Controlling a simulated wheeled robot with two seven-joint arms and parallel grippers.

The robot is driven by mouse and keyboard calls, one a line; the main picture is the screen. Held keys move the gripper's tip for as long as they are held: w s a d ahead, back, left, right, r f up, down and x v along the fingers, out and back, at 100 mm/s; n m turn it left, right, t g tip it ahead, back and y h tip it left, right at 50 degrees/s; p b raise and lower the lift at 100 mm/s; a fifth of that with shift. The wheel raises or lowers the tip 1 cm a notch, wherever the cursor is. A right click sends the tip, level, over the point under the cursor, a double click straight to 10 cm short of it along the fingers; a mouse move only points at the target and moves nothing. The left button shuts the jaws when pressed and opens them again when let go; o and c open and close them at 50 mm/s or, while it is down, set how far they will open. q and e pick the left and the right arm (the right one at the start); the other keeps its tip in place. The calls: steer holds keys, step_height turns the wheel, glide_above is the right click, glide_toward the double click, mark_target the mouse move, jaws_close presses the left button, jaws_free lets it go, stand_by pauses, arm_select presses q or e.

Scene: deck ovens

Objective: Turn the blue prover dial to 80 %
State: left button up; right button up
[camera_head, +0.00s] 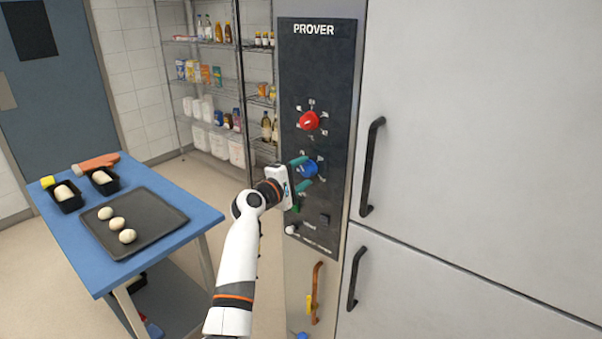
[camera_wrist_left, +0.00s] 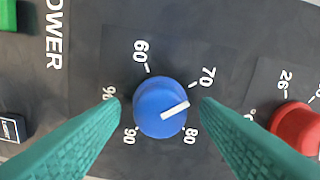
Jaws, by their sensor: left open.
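The blue prover dial (camera_head: 309,168) is on the black PROVER panel (camera_head: 318,60), below the red dial. In the left wrist view the blue dial (camera_wrist_left: 154,117) is seen face on, its white pointer aimed between the 70 and 80 marks, nearer 70. My left gripper (camera_head: 303,173) is at the panel with its teal fingers on either side of the blue dial. In the left wrist view the gripper (camera_wrist_left: 160,104) is open, with a gap showing between each fingertip and the dial. My right gripper is in neither view.
The red dial (camera_head: 309,121) sits just above, and a green switch (camera_wrist_left: 8,14) beside the POWER label is below. Fridge-like doors with black handles (camera_head: 372,167) stand right. A blue table (camera_head: 190,206) with a dark tray (camera_head: 160,212) of dough balls stands left.

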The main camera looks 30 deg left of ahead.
arm_select(q)
steer(key=shift+c, duration=0.6)
steer(key=c, duration=0.9)
steer(key=shift+f, duration=0.1)
steer(key=m+b, duration=0.3)
steer(key=shift+f, duration=0.15)
steer(key=m+b, duration=0.4)
steer(key=m, duration=0.1)
steer(key=m+b, duration=0.2)
steer(key=m, duration=0.2)
steer(key=shift+m+b, duration=0.85)
steer(key=shift+m, duration=1.25)
